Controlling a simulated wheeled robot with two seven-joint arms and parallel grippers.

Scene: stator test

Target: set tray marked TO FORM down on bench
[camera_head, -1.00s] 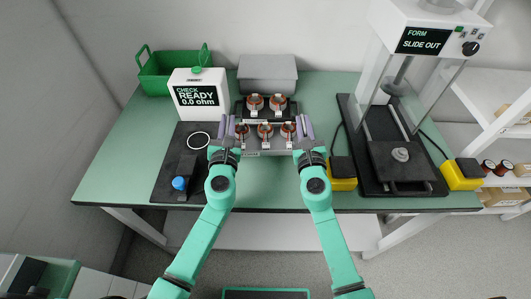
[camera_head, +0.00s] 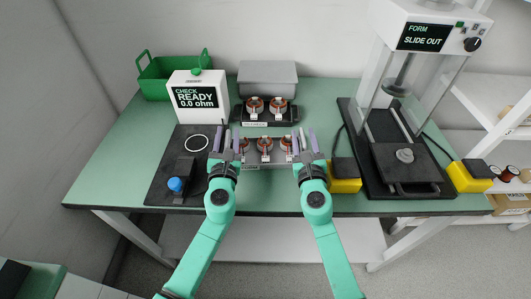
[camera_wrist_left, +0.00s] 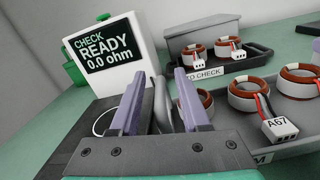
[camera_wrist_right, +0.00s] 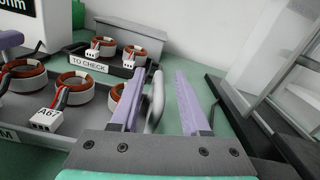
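The grey tray marked TO FORM (camera_head: 265,162) appears to rest on the green bench; only the label's final M (camera_wrist_left: 262,158) is legible. It holds three copper-wound stators (camera_head: 265,144), one with a tag reading A67 (camera_wrist_left: 281,129). My left gripper (camera_head: 227,142) is at the tray's left end, fingers open on both sides of the left handle (camera_wrist_left: 162,106). My right gripper (camera_head: 307,142) is at the right end, fingers open around the right handle (camera_wrist_right: 156,96). Both handles show gaps to the fingers.
Behind it stands the black TO CHECK tray (camera_head: 240,116) with two stators, and a grey box (camera_head: 267,77). A check meter (camera_head: 198,100) and black mat (camera_head: 163,165) lie left. A forming press (camera_head: 410,150) and yellow switch boxes (camera_head: 345,185) stand right.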

